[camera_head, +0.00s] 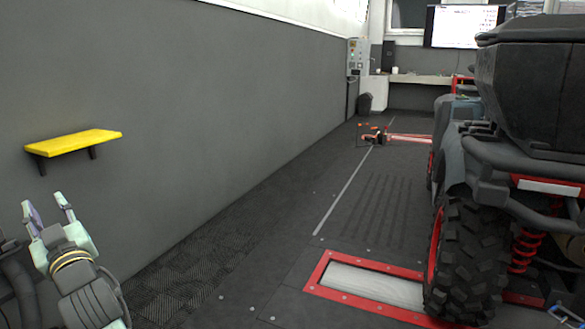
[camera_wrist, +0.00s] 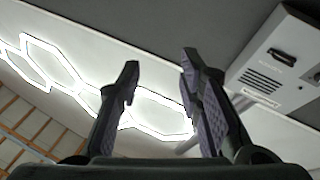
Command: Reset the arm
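My gripper (camera_head: 46,207) is at the lower left of the head view, raised, with its fingers pointing up. In the wrist view its two fingers (camera_wrist: 159,75) stand apart with nothing between them, so it is open and empty. The wrist view looks up past the fingers to the ceiling and its lit hexagonal lamps (camera_wrist: 150,112). My arm shows below the gripper at the left edge of the head view, partly cut off.
A yellow wall shelf (camera_head: 75,142) is on the grey wall, above and near my gripper. A large vehicle with a knobbly tyre (camera_head: 468,260) stands at the right beside a red-framed roller (camera_head: 372,284). The floor strip between wall and vehicle is largely clear. A grey box (camera_wrist: 275,62) shows in the wrist view.

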